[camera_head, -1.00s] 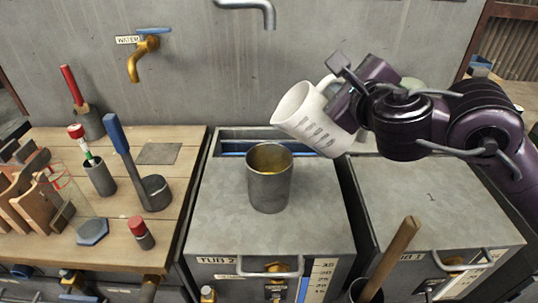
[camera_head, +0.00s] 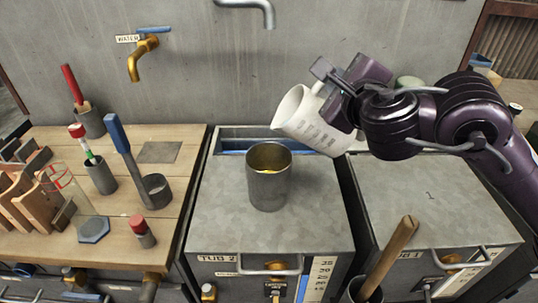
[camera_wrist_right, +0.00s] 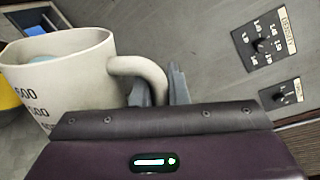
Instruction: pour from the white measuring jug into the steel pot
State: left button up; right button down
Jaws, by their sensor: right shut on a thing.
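The white measuring jug (camera_head: 312,122) is tilted to the left, its mouth above and to the right of the steel pot (camera_head: 268,187). The pot stands upright on the TUB 2 lid, with some yellow showing inside it. My right gripper (camera_head: 334,90) is shut on the jug's handle. The wrist view also shows the jug (camera_wrist_right: 65,75) and my gripper fingers (camera_wrist_right: 160,85) at its handle; something pale bluish shows inside the jug. No stream between jug and pot can be made out. My left gripper is not in view.
The TUB 2 lid (camera_head: 220,220) is clear around the pot. A wooden bench (camera_head: 130,250) on the left holds tools, cups and a glass. A wooden handle (camera_head: 396,250) sticks up in front on the right. A steel spout (camera_head: 250,8) hangs above; a brass tap (camera_head: 140,60) is on the wall.

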aim_at(314, 91)
jog(key=shift+a+n, duration=0.4)
jog(key=shift+a, duration=0.05)
jog(key=shift+a+p, duration=0.15)
jog(key=shift+p, duration=0.15)
jog(key=shift+a+f+n+h, duration=0.1)
jog(key=shift+a+n+h, duration=0.2)
jog(key=shift+n, duration=0.2)
jog(key=shift+a, duration=0.15)
jog(key=shift+a+f+n+p, duration=0.15)
jog(key=shift+a+n+p, duration=0.2)
jog(key=shift+n+p, duration=0.1)
jog(key=shift+f, duration=0.1)
jog(key=shift+a, duration=0.2)
dwell(0.6)
jog(key=shift+a+f+n+p, duration=0.3)
jog(key=shift+a+n, duration=0.15)
jog(key=shift+n, duration=0.1)
jog(key=shift+s+a+h, duration=0.1)
jog(key=shift+h, duration=0.3)
